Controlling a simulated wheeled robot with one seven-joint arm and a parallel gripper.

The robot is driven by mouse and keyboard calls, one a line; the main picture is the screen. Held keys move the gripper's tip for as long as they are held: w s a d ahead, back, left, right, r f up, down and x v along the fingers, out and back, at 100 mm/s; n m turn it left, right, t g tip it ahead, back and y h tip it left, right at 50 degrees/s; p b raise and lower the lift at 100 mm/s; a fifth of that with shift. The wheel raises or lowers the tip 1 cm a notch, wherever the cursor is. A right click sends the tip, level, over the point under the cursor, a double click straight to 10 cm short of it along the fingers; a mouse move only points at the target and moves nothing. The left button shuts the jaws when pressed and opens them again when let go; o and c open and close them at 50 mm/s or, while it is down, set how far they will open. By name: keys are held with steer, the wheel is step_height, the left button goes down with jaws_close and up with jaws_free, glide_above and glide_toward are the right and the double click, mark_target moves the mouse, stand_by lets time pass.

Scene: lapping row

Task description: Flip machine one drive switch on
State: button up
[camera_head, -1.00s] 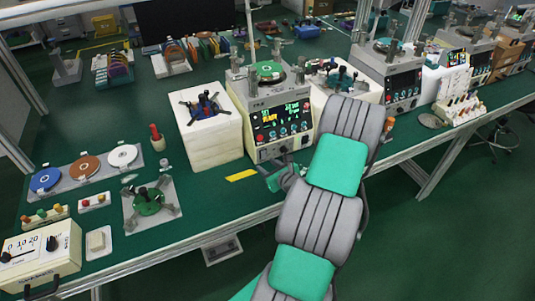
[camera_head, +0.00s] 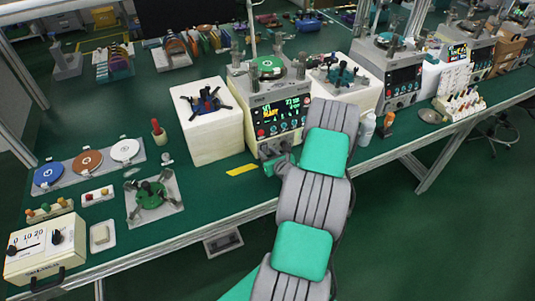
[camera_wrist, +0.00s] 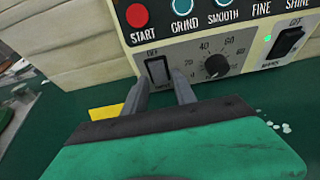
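Machine one (camera_head: 238,115) is a grey lapping machine on the green bench, with a dark control panel (camera_head: 280,117) on its front. In the wrist view a black rocker switch (camera_wrist: 157,69) sits low on the panel, left of the black dial (camera_wrist: 216,65), with a small label above it. I take it as the drive switch; its lower label is hidden. My gripper (camera_wrist: 160,80) is open, with its two dark fingertips apart, one on each side of the switch's lower part. Contact cannot be told. In the head view my arm partly hides my gripper (camera_head: 279,163) below the panel.
A second black rocker (camera_wrist: 289,41) with a lit green lamp is right of the dial. A red START button (camera_wrist: 137,16) is above the switch. A white block (camera_head: 208,140) stands left of the machine. A bottle (camera_head: 367,128) is to the right.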

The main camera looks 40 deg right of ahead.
jaws_close()
steer(key=shift+f+b, duration=0.4)
steer(key=shift+b, duration=0.5)
steer(key=f+t+b, duration=0.1)
steer(key=b, duration=0.3)
steer(key=shift+t+b, duration=0.4)
steer(key=shift+b, duration=0.45)
steer(key=shift+r+t+h+b, duration=0.2)
steer(key=shift+t+h+b, duration=0.15)
steer(key=shift+b, duration=0.65)
steer(key=shift+r, duration=0.3)
